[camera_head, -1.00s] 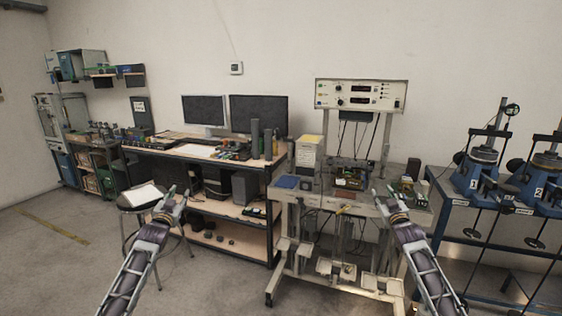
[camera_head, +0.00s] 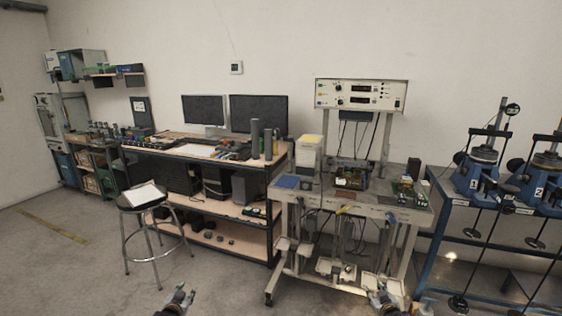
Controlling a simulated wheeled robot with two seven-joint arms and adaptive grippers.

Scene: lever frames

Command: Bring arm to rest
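My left gripper (camera_head: 180,294) shows at the bottom edge, in front of the stool and over the floor. Only its front end is in view; its fingers look apart with nothing between them. My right gripper (camera_head: 380,296) shows at the bottom edge, in front of the lower part of the grey test bench. It is small and partly cut off, and it is hard to tell how its fingers stand. No object shows in either gripper. Most of both arms is out of view.
A round stool (camera_head: 143,196) with a white paper stands at left. Behind it is a desk (camera_head: 262,168) with two monitors. The grey test bench (camera_head: 345,203) stands at centre right. A blue table (camera_head: 470,212) with lever machines is at right. The floor in front is free.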

